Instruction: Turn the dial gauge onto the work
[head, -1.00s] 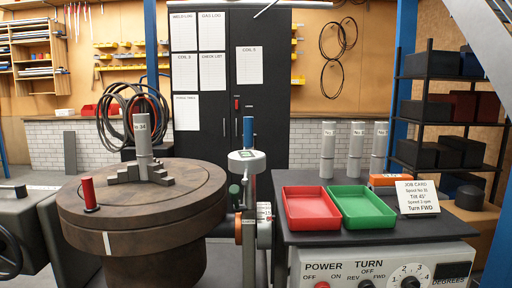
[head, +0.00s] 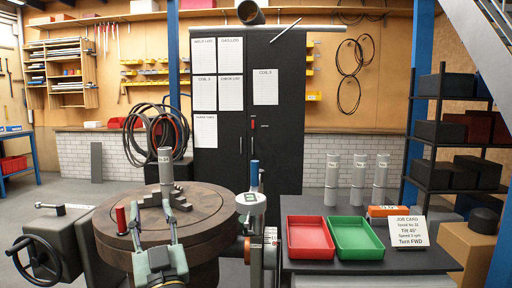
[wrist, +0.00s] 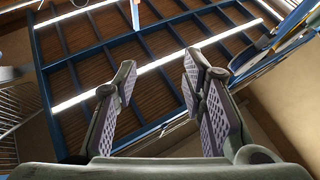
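A grey cylinder, the work (head: 166,172), stands upright on stepped jaws at the table's middle. My gripper (head: 157,213) is in front of the turntable in the head view, left of the gauge and apart from it. In the wrist view my gripper (wrist: 160,105) has its two fingers spread with nothing between them, and it faces the roof beams. Neither gauge nor work shows in the wrist view.
A red-handled peg (head: 121,218) stands on the turntable's left. To the right, a bench holds a red tray (head: 310,238), a green tray (head: 356,238), a job card (head: 409,228) and several grey cylinders (head: 359,176). A handwheel (head: 37,258) is at left.

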